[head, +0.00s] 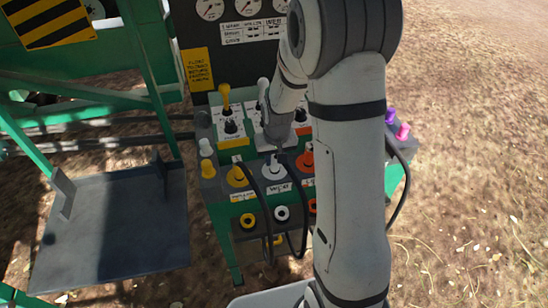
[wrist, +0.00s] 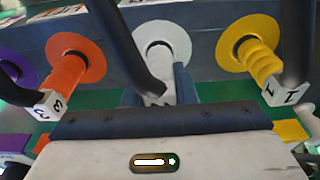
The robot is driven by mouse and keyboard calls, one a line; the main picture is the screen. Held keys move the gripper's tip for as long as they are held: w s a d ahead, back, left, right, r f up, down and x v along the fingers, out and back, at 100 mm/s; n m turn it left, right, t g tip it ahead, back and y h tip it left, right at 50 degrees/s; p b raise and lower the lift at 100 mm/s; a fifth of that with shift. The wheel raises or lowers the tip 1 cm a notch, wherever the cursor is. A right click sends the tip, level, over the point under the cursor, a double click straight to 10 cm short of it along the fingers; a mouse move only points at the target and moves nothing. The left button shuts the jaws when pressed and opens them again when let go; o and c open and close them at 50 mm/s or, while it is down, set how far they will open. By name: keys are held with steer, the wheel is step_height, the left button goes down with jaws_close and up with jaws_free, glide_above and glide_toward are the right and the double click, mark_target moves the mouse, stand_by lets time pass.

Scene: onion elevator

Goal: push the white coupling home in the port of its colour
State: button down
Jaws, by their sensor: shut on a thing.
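The white coupling (wrist: 153,100) stands in the middle of the wrist view, at a round white collar (wrist: 163,40). My gripper (wrist: 154,88) is shut on it, with one finger on each side. A dark hose crosses the coupling and hides much of its body. In the head view the white coupling (head: 274,164) sits in the middle of the green stand's upper row, under my gripper (head: 275,148). I cannot tell how deep it sits in the port.
An orange coupling (wrist: 67,72) and a yellow coupling (wrist: 257,60) flank it closely, with dark hoses. White (head: 282,213) and yellow (head: 249,220) rings are on the stand's front. Levers, including a yellow one (head: 225,95), stand behind. A dark plate (head: 115,225) lies left.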

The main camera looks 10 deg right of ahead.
steer(key=shift+f, duration=0.1)
steer(key=c, duration=0.7)
jaws_free()
steer(key=shift+r+p, duration=2.2)
steer(key=shift+r, duration=1.4)
